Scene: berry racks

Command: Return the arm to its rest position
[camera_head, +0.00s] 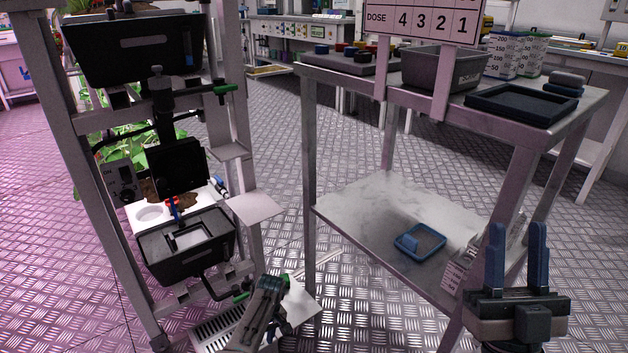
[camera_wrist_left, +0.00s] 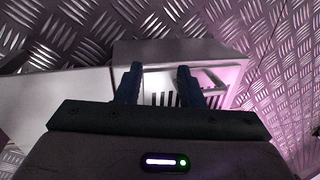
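My left gripper (camera_head: 262,312) is low at the bottom of the berry rack, seen at a steep angle in the head view. In the left wrist view its two dark fingers (camera_wrist_left: 158,84) stand apart with nothing held between them. Beyond them is a pale box with a slotted grate (camera_wrist_left: 162,98), which also shows at the rack's foot in the head view (camera_head: 213,330). My right gripper (camera_head: 516,262) is at the lower right, in front of the metal cart. Its two blue fingers point up, well apart, with nothing between them.
The rack's post (camera_head: 92,190) and lower black tray (camera_head: 160,275) stand close to my left gripper. A pale plate (camera_head: 298,303) is just right of it. The metal cart (camera_head: 350,205) carries a small blue tray (camera_head: 421,256) on its lower shelf. Open floor lies between rack and cart.

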